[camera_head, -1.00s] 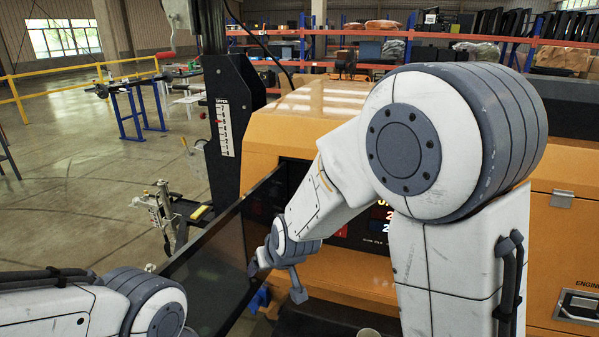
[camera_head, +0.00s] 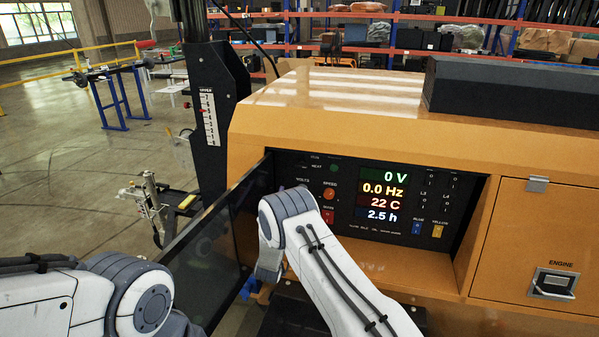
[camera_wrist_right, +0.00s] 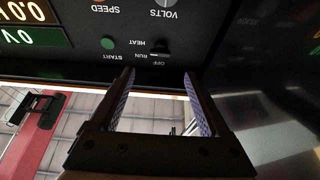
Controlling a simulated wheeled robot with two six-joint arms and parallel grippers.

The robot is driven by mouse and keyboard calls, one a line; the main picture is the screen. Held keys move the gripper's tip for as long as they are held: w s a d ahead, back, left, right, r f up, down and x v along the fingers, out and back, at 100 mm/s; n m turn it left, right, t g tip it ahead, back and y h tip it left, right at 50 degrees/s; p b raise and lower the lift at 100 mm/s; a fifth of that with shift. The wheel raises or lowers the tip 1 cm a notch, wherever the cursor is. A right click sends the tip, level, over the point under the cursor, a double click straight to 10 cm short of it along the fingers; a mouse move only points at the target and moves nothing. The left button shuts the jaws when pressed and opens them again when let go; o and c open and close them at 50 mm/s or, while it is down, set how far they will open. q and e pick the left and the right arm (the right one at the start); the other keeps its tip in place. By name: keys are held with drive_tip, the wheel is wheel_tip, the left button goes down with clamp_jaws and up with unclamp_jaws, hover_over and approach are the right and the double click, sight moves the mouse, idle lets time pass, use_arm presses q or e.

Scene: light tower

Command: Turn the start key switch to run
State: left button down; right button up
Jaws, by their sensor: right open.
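The start key switch (camera_wrist_right: 158,52) shows in the right wrist view as a small dark switch on the black control panel (camera_wrist_right: 225,15), with OFF, RUN and HEAT lettering around it. Its exact setting is too small to read. That view is upside down. My right gripper (camera_wrist_right: 157,76) is open, its two fingers either side of the switch in the picture; no contact is visible. In the head view my right arm covers the gripper, and the switch cannot be made out. The panel display (camera_head: 385,190) reads 0 V, 0.0 Hz, 22 C and 2.5 h. My left gripper is out of view.
A green START button (camera_wrist_right: 108,44) and the VOLTS knob (camera_wrist_right: 166,10) lie near the switch. An open dark panel door (camera_head: 205,262) stands left of my right arm. The orange housing (camera_head: 330,105) frames the recessed panel; a closed ENGINE door (camera_head: 525,240) is at right.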

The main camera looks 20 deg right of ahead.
sight(301, 167)
drive_tip(key=p+x, duration=0.2)
drive_tip(key=x, duration=0.7)
drive_tip(key=shift+w+d+r+p, duration=0.15)
drive_tip(key=shift+w+d+p, duration=0.1)
drive_tip(key=shift+p, duration=0.1)
clamp_jaws()
